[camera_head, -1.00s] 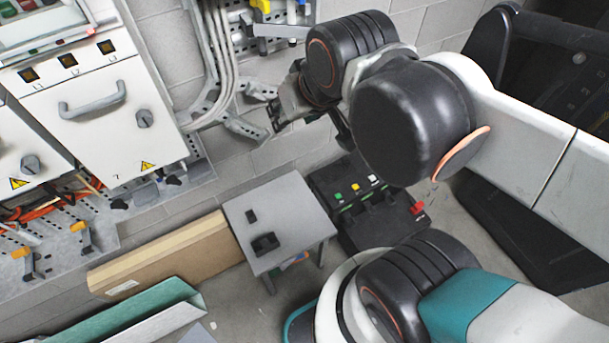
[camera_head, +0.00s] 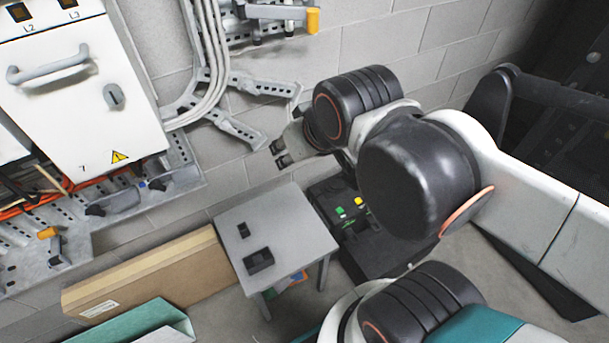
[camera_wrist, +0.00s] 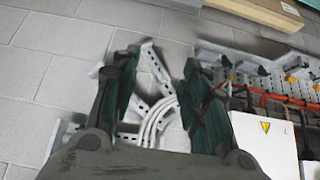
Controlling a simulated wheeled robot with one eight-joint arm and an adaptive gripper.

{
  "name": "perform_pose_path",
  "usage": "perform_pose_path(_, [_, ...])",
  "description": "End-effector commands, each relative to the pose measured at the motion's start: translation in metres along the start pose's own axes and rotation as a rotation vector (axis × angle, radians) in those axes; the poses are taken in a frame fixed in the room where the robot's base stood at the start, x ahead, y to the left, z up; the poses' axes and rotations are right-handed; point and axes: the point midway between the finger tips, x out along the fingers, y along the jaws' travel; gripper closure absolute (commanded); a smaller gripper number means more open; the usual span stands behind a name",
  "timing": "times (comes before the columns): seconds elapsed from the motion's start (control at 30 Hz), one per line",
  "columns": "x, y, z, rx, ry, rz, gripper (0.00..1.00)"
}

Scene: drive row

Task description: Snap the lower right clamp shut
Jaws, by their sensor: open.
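A clamp with an orange-yellow handle (camera_head: 313,20) is on the perforated rail at the top of the head view; its handle end points right. Another clamp with an orange-yellow handle (camera_head: 48,232) stands on the lower perforated rail at the left. I cannot tell for sure which is the lower right clamp, nor whether either is latched. My gripper (camera_head: 279,153) is in front of the block wall, below and apart from the upper clamp. In the wrist view my gripper (camera_wrist: 160,100) is open and empty, with brackets and white cables (camera_wrist: 153,124) behind its fingers.
A white cabinet (camera_head: 75,110) with a grey handle is at upper left. A grey table (camera_head: 285,222) with small dark parts stands below my gripper. A cardboard box (camera_head: 150,268) lies left of it and a black case (camera_head: 330,195) right.

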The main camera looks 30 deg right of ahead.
Motion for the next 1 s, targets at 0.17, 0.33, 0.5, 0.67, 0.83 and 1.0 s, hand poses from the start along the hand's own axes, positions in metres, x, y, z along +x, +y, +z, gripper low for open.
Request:
perform_pose_path(0.17, [0.021,0.0,0.015,-0.001,0.001,0.0,0.59])
perform_pose_path(0.33, [0.031,0.0,0.022,-0.001,0.001,0.0,0.59])
perform_pose_path(0.5, [0.034,0.0,0.024,-0.001,0.001,0.0,0.59])
perform_pose_path(0.67, [0.034,0.0,0.024,-0.001,0.001,0.0,0.59])
perform_pose_path(0.83, [0.034,0.0,0.024,-0.001,0.0,0.0,0.68])
perform_pose_path(1.0, [0.034,0.0,0.024,0.0,0.0,0.0,1.0])
